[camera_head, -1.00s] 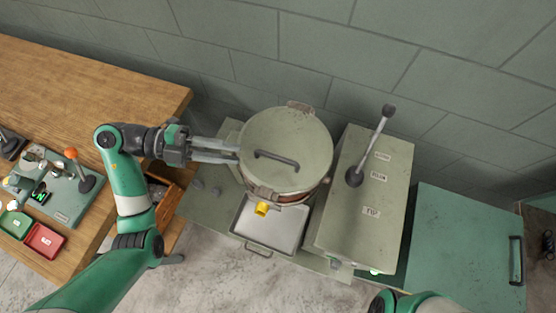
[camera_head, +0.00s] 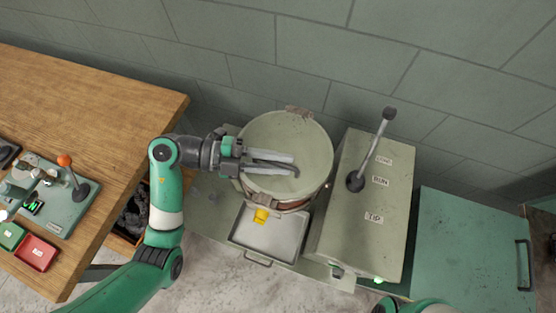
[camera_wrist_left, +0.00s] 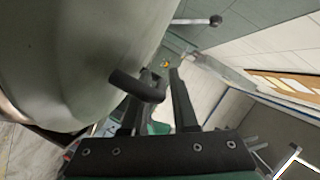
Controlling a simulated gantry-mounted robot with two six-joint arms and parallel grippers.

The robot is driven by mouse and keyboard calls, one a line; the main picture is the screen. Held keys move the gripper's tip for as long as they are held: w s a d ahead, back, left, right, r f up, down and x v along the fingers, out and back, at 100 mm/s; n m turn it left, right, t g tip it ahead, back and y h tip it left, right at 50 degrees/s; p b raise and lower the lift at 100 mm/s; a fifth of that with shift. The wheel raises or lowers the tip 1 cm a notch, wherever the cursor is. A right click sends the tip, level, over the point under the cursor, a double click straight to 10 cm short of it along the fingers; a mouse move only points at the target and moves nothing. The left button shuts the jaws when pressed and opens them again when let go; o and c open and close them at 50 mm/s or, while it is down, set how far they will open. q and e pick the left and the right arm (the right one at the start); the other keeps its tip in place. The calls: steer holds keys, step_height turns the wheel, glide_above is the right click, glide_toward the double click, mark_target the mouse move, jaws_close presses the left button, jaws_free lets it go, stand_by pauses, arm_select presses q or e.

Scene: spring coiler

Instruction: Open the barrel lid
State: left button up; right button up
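The barrel (camera_head: 283,203) stands in the middle of the head view with its round grey-green lid (camera_head: 305,133) shut. A dark bar handle (camera_head: 290,174) crosses the lid, partly hidden by my left gripper (camera_head: 294,164). That gripper reaches in from the left, over the lid, with its fingers apart. In the left wrist view the handle (camera_wrist_left: 136,85) crosses in front of the left finger, and the right finger stands clear of it. I cannot tell whether the handle touches a finger. My right gripper is out of view.
A control box (camera_head: 350,220) with a tall lever (camera_head: 376,145) stands close right of the barrel. A wooden bench (camera_head: 90,110) is at left, a green cabinet (camera_head: 470,250) at right.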

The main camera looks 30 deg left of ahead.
arm_select(q)
jaws_close()
stand_by(1.3)
